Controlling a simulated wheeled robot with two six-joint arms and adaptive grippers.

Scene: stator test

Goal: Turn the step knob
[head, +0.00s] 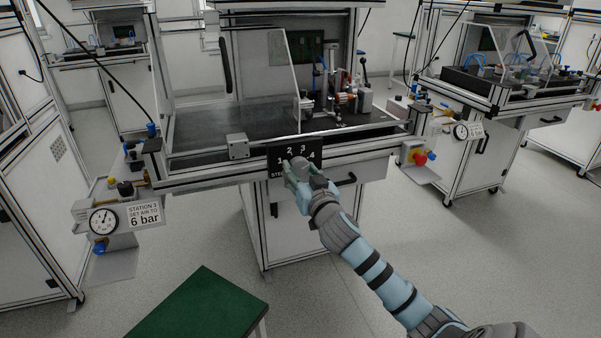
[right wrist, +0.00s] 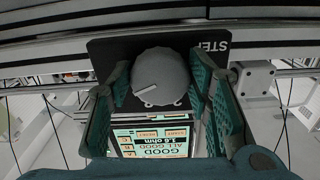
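The step knob (right wrist: 160,75) is a round grey knob with a pale line on its face. It sits on a black panel (right wrist: 107,48) marked with step numbers. The panel (head: 276,160) is on the front of the middle bench in the head view. My right gripper (head: 299,172) is at the panel and partly covers the knob and the numbers. In the right wrist view its green fingers (right wrist: 160,82) lie on either side of the knob, very close to its edges. I cannot tell whether they touch it. My left gripper is not in view.
A lit screen (right wrist: 154,140) reading GOOD shows upside down in the right wrist view. The bench's grey front rail (head: 370,146) runs beside the panel. A pressure gauge (head: 103,220) is at left, a red emergency button (head: 419,158) at right. A green surface (head: 200,308) is in the foreground.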

